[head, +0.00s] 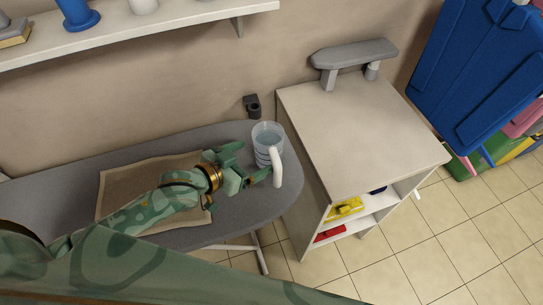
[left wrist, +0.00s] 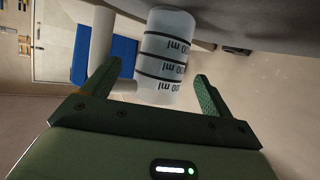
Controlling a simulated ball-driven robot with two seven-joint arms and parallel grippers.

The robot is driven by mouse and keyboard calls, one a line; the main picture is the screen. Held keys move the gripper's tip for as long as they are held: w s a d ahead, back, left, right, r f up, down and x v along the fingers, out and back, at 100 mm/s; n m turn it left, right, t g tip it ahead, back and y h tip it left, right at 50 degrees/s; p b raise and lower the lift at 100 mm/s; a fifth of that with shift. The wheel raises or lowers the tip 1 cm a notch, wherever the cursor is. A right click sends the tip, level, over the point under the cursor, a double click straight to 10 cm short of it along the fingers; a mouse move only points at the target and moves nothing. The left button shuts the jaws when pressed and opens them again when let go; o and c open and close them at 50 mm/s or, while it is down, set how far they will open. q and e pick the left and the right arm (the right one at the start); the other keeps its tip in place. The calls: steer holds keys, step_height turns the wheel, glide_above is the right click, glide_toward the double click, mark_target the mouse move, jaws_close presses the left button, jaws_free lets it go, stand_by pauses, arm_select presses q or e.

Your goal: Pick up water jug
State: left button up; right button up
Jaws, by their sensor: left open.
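The water jug (head: 266,137) is a clear cup with a white handle (head: 276,166), standing upright near the right end of the grey ironing board. My left gripper (head: 247,163) is open and empty just left of the jug, its fingers pointing toward it. In the left wrist view the jug (left wrist: 167,50) shows black measuring lines and lies ahead, between the two open fingers (left wrist: 152,84) in the picture. The handle shows on the left there, partly behind the left finger. I cannot tell whether that finger touches the handle. My right gripper is not in view.
A tan cloth (head: 118,188) lies on the ironing board (head: 225,128) under my left arm. A white cabinet (head: 350,125) stands right of the board, with a grey sleeve board (head: 353,53) on top. A small black holder (head: 252,106) is behind the jug. A wall shelf (head: 130,27) is above.

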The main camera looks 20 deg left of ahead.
mark_target(265, 150)
arm_select(q)
steer(key=x, duration=0.3)
steer(key=b+x, duration=0.1)
steer(key=x, duration=0.2)
steer(key=shift+a, duration=0.25)
steer(key=c, duration=1.2)
steer(key=shift+c, duration=0.8)
steer(key=shift+r, duration=0.15)
